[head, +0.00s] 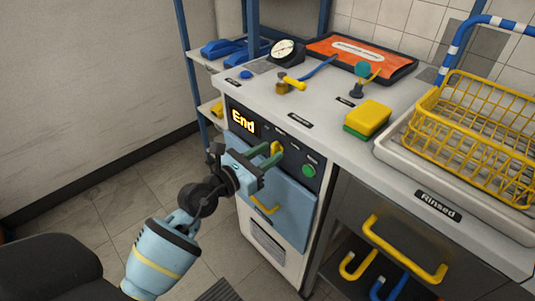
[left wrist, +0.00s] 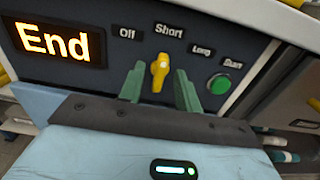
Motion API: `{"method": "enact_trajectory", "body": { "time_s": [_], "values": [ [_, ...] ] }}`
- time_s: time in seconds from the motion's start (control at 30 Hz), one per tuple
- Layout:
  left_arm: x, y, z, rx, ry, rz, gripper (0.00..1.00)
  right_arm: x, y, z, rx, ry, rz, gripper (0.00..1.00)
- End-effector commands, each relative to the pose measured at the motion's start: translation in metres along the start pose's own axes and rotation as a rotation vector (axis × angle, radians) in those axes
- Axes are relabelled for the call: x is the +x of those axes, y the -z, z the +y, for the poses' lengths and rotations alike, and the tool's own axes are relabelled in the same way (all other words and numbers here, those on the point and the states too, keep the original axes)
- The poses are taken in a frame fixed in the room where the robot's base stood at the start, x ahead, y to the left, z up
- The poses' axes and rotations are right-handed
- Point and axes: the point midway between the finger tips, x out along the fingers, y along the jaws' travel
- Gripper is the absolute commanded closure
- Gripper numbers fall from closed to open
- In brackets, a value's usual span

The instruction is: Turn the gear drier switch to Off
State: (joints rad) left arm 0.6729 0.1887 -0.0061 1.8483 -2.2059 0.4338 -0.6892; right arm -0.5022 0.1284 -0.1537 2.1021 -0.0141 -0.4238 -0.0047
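The gear drier's front panel (head: 294,152) carries a lit "End" display and a yellow switch knob (left wrist: 160,68). In the left wrist view the knob stands nearly upright below the "Short" label, with "Off" to its left and "Long" to its right. In the head view the knob (head: 276,149) shows at my left gripper's fingertips. My left gripper (left wrist: 159,82) is open, with one green finger on each side of the knob and small gaps between. It also shows in the head view (head: 267,156). My right gripper is not in view.
A green button (left wrist: 220,84) sits right of the knob near the "Start" label. The drier's blue door has a yellow handle (head: 264,206). On the counter above are a yellow-green sponge (head: 368,117) and a yellow wire basket (head: 475,140).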

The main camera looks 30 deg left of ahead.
Motion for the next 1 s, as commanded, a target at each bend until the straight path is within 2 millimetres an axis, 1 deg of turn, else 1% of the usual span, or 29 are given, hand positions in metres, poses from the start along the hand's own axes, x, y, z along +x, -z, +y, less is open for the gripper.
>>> {"method": "enact_trajectory", "body": {
  "time_s": [0.1, 0.33, 0.37, 0.6, 0.87, 1.0],
  "values": [
    [0.0043, 0.0003, -0.0005, -0.001, 0.001, 0.001, 0.66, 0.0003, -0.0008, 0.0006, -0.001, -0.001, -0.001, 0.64],
    [0.0047, 0.0002, -0.0005, -0.001, 0.001, 0.001, 0.66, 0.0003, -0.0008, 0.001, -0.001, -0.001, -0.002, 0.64],
    [0.0047, 0.0002, -0.0005, -0.001, 0.001, 0.001, 0.69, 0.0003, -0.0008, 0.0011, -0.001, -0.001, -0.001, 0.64],
    [0.0045, 0.0001, -0.0004, 0.0, 0.0, 0.001, 1.0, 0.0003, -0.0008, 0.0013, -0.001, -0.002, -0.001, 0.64],
    [0.0044, -0.0003, -0.0002, -0.009, 0.0, 0.001, 1.0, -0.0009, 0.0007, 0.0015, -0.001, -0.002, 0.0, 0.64],
    [0.0044, -0.0017, -0.0001, -0.045, 0.0, 0.001, 1.0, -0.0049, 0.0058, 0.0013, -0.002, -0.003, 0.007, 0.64]
  ]
}}
